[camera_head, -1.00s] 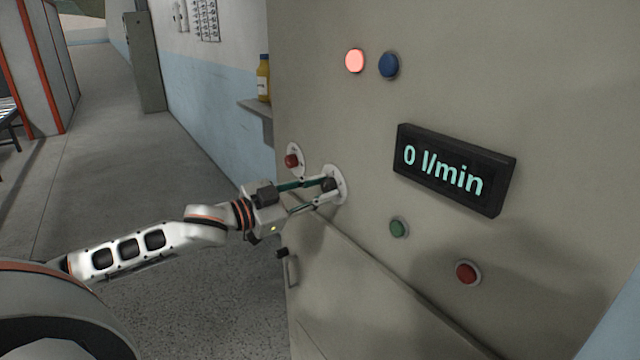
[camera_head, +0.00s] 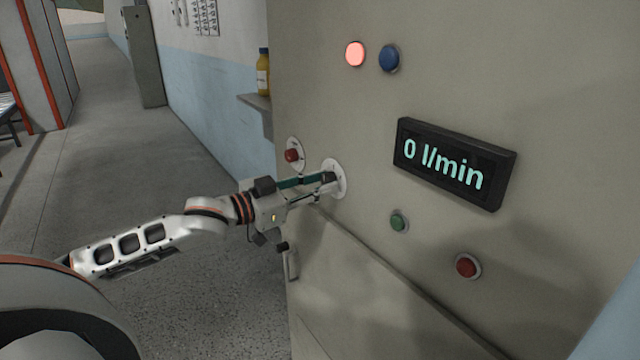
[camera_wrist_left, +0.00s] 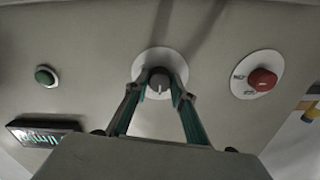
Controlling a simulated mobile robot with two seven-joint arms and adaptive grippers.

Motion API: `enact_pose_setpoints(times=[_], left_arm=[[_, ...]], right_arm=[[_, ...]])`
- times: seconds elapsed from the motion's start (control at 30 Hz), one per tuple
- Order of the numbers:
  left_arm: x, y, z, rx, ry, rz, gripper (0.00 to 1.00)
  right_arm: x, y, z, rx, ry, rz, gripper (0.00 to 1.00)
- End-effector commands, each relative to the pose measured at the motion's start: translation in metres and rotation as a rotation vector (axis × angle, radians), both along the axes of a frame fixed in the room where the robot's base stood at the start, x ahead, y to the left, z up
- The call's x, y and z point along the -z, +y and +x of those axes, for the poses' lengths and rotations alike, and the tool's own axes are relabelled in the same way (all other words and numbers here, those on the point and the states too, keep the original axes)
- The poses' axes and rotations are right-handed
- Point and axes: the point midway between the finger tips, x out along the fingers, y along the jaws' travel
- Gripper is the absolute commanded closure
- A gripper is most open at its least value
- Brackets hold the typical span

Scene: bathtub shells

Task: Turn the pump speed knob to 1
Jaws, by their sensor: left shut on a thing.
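The knob (camera_wrist_left: 158,82) is dark with a pale pointer line and sits on a round white dial plate (camera_head: 340,180) on the grey cabinet front. My left gripper (camera_head: 326,184) is shut on the knob, one finger on each side, as the left wrist view also shows (camera_wrist_left: 158,95). In the head view the fingers mostly hide the knob. The dial's markings are too small or covered to read. The display (camera_head: 453,163) reads 0 l/min. My right gripper is not in view.
A red knob (camera_head: 292,155) on a white plate is just left of the held knob. A lit red lamp (camera_head: 355,54), a blue button (camera_head: 389,58), a green button (camera_head: 399,221) and a red button (camera_head: 467,266) are on the panel. A yellow bottle (camera_head: 263,74) stands on a shelf.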

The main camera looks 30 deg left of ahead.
Motion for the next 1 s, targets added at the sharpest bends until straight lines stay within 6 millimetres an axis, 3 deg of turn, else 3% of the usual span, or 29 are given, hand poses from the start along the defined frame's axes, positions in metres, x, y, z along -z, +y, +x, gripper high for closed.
enact_pose_setpoints(times=[0.07,0.1,0.13,0.57,1.0], left_arm=[[0.001,0.0,0.0,0.001,0.003,-0.001,0.97],[0.001,0.0,0.0,0.001,0.003,-0.001,0.66],[0.001,0.0,0.0,0.001,0.003,-0.001,0.59],[0.001,0.001,-0.002,0.0,0.001,0.0,0.59],[0.003,0.013,-0.032,-0.001,0.005,-0.001,0.59]], right_arm=[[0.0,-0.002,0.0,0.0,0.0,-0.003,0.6],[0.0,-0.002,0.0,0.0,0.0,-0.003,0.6],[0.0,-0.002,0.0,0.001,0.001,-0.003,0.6],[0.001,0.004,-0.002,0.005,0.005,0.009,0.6],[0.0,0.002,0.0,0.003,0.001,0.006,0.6]])
